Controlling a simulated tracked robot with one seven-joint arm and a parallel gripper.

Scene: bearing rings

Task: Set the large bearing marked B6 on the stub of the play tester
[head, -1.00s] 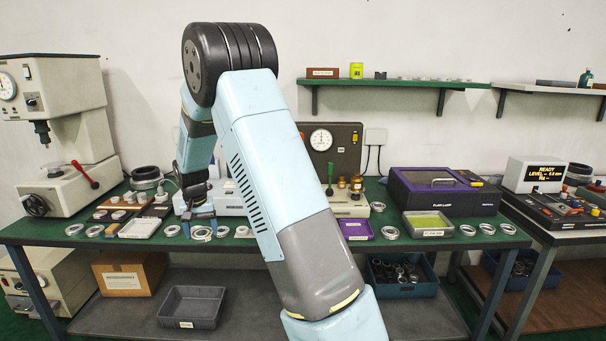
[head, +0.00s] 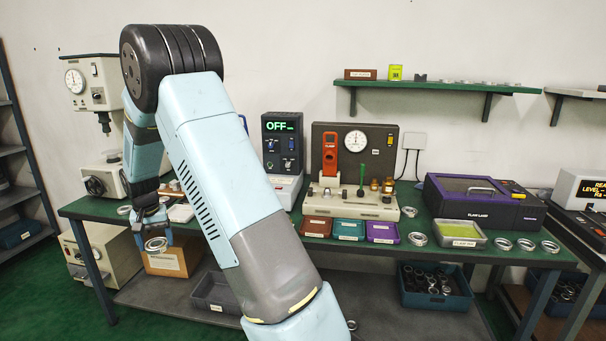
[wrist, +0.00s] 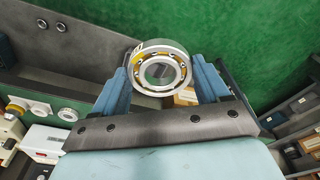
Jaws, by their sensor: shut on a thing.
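My gripper (head: 153,236) is shut on a large metal bearing (head: 155,245), held in front of the bench's left end. In the wrist view, the bearing (wrist: 181,84) sits between the two fingertips (wrist: 160,78), with its balls and open bore visible. It carries a yellow mark and a small white label, too small to read. The dial-gauge machine (head: 381,152) on the bench, which looks like the play tester, has a red clamp (head: 330,158) and a green-handled lever. I cannot make out its stub clearly. My gripper is well to the left of it.
Brown, teal and purple trays (head: 382,232) line the bench front below the machine. A unit reading OFF (head: 283,147) stands to its left, a purple-lidded lamp box (head: 475,200) to its right. Loose rings lie at the right. Open green floor lies in front at left.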

